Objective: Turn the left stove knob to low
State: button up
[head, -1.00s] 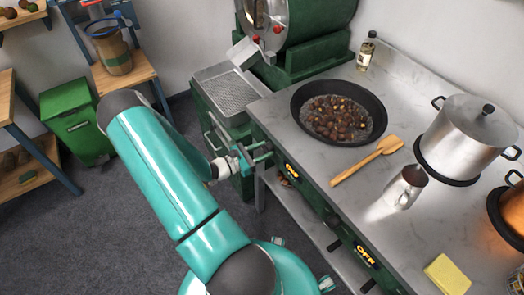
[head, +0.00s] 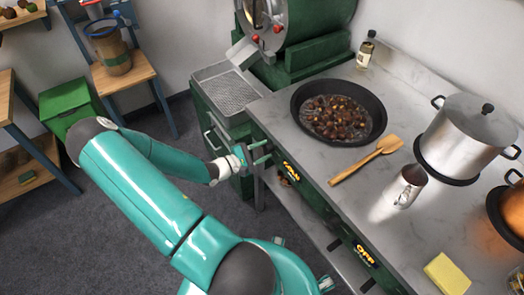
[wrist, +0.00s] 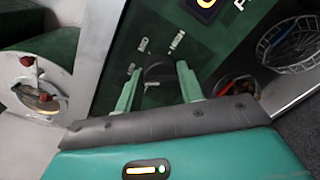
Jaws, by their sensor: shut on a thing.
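The left stove knob (wrist: 158,70) is a dark round knob on the green front panel of the stove, with small white markings around it that I cannot read surely. My gripper (wrist: 160,88) is shut on the knob, one pale green finger on each side of it. In the head view my gripper (head: 262,153) reaches the front panel at the stove's left end, below the pan, and the knob is hidden there. A lit orange display (head: 291,172) sits just right of it on the panel; its text is too small to read surely.
A black pan of chestnuts (head: 338,112) stands on the stove top above the knob. Another display (head: 365,256) reads OFF.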

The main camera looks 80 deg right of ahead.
jog(key=shift+w+d+r, duration=0.1)
jog(key=shift+w+d, duration=0.05)
jog(key=shift+w, duration=0.1)
dwell(0.3)
jog(key=o, duration=0.8)
jog(key=shift+o, duration=0.8)
jog(key=shift+s, duration=0.15)
jog(key=v, duration=1.4)
jog(key=shift+r, duration=0.1)
